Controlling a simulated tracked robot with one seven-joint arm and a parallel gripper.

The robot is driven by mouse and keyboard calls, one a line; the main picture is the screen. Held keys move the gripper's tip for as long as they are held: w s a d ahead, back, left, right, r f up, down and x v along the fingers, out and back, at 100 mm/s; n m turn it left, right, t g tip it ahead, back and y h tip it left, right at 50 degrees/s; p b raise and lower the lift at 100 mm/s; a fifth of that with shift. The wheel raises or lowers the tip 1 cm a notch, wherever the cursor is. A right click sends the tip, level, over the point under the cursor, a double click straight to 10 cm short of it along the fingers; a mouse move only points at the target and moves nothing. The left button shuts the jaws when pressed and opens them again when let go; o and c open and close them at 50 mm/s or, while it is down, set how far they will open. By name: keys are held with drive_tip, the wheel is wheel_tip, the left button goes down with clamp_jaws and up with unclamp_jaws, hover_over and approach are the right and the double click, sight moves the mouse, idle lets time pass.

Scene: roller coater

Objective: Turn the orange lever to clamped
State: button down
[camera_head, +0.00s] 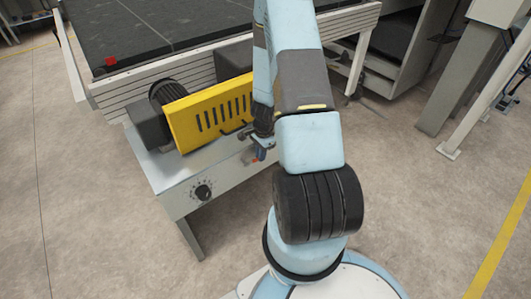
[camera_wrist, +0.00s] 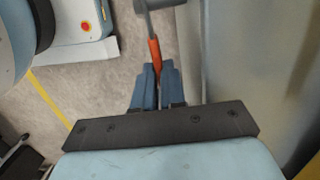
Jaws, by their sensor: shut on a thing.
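The orange lever (camera_wrist: 154,52) shows in the wrist view as an orange handle on a grey shaft that runs up to a grey round hub (camera_wrist: 155,4). My gripper (camera_wrist: 157,72) has its two blue fingers closed around the lower end of the orange handle. In the head view my gripper (camera_head: 262,153) is at the front right of the grey machine table, by the yellow guard. Only a small orange-red bit of the lever (camera_head: 254,160) shows there. The fingers and my arm hide most of it. I cannot read the lever's setting.
The yellow slotted guard (camera_head: 210,110) and a black motor stand on the machine table, left of my gripper. A conveyor with a dark belt (camera_head: 150,28) lies behind. In the wrist view a grey panel (camera_wrist: 245,60) is close on the right.

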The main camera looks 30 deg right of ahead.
drive_tip(key=c, duration=1.5)
unclamp_jaws()
drive_tip(key=shift+r, duration=0.1)
drive_tip(key=r, duration=0.4)
drive_tip(key=d+r, duration=0.1)
drive_tip(key=r, duration=0.8)
drive_tip(key=shift+w+d+r, duration=0.15)
drive_tip(key=shift+d, duration=0.25)
